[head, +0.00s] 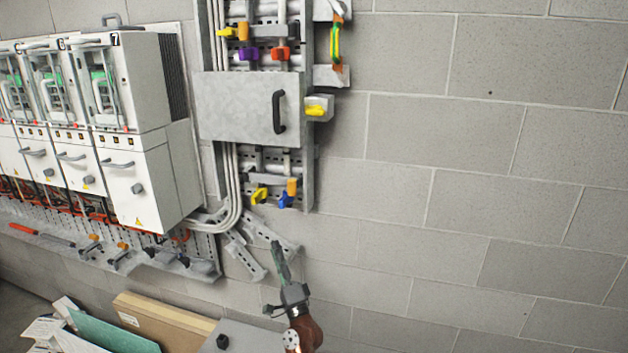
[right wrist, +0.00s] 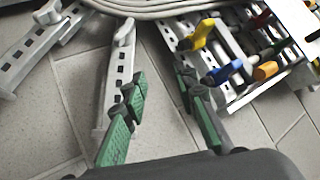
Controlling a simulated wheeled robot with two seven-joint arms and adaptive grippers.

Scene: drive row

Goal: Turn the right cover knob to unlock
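Small dark grey knobs sit on the white lower covers at the left of the head view. The rightmost cover knob (head: 137,188) is on the lower cover (head: 130,207) of the unit marked 7; its lock state is too small to tell. My right gripper (head: 279,258) is below the grey wall panel, to the right of and lower than that knob, and well apart from it. In the right wrist view the green-padded fingers (right wrist: 158,90) stand apart with nothing between them. No cover knob shows in that view. My left gripper is not in view.
A grey panel (head: 225,105) with a black handle and coloured levers hangs on the block wall. Slotted brackets (head: 245,260) lie behind the gripper. A tool rail (head: 185,262) runs under the units. A cardboard box (head: 165,322) stands below. The wall at right is clear.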

